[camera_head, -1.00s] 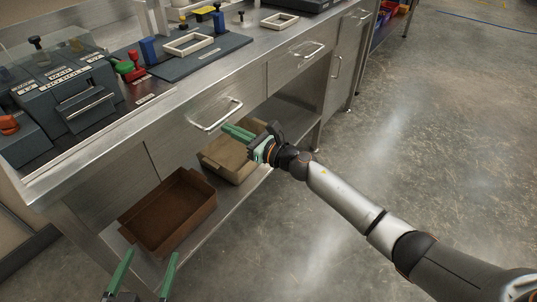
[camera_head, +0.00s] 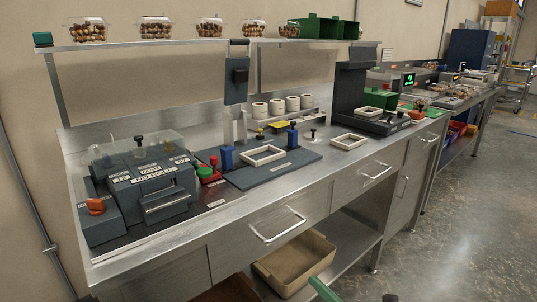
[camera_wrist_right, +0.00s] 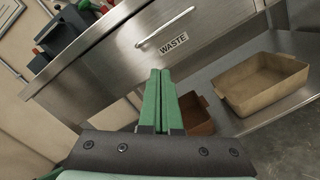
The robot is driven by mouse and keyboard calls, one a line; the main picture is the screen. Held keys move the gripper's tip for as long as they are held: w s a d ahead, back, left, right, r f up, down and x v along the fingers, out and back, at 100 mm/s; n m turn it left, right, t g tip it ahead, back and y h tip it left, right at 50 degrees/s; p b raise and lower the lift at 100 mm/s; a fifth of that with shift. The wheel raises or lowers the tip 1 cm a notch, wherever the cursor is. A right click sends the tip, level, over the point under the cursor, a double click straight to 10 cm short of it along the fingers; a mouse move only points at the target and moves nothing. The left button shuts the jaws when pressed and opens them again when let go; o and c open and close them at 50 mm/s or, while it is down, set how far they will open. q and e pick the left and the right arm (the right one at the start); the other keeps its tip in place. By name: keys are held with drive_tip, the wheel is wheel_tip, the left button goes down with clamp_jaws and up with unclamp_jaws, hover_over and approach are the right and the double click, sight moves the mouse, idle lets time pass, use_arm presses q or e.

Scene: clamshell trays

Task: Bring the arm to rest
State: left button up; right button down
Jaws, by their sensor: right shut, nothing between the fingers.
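My right gripper (camera_head: 322,288) shows only in part at the bottom edge of the head view, with its green fingers in front of the lower shelf. In the right wrist view its two green fingers (camera_wrist_right: 160,100) lie side by side, shut and empty. They point toward the front of the bench, below a drawer (camera_wrist_right: 168,38) labelled WASTE, and appear to touch nothing. Most of the right arm is outside the head view. My left gripper is in neither current view.
The steel bench carries a dark machine (camera_head: 155,185), a white tray frame (camera_head: 263,155) and a second frame (camera_head: 348,141). A tan bin (camera_head: 295,262) stands on the lower shelf; a brown bin (camera_wrist_right: 196,115) is beside it. Drawer handles (camera_head: 278,226) stick out. Floor at right is clear.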

drive_tip(key=s+d+f+m+g+h, duration=0.1)
drive_tip(key=s+f+m+g+h, duration=0.3)
drive_tip(key=s+m, duration=0.85)
drive_tip(key=s+d+f+m+t+h, duration=0.15)
drive_tip(key=s+f+m, duration=0.4)
drive_tip(key=m, duration=1.35)
use_arm(q)
drive_tip(key=s+a+r+n+g+y+p, duration=0.1)
drive_tip(key=s+r+p, duration=0.5)
drive_tip(key=p, duration=1.4)
drive_tip(key=shift+s+a+r+g+p, duration=0.15)
drive_tip(key=shift+a+r+g+p, duration=0.3)
drive_tip(key=shift+r+g, duration=0.55)
use_arm(e)
drive_tip(key=s+d+r+m+g+h, duration=0.1)
drive_tip(key=s+r+g+h, duration=0.1)
drive_tip(key=s+r+g, duration=0.2)
drive_tip(key=v, duration=0.4)
drive_tip(key=shift+w+a+r, duration=0.15)
drive_tip(key=shift+w+r, duration=0.15)
drive_tip(key=shift+r, duration=0.05)
use_arm(q)
drive_tip(key=shift+a+f, duration=0.1)
drive_tip(key=shift+f, duration=0.1)
use_arm(e)
drive_tip(key=shift+m, duration=0.25)
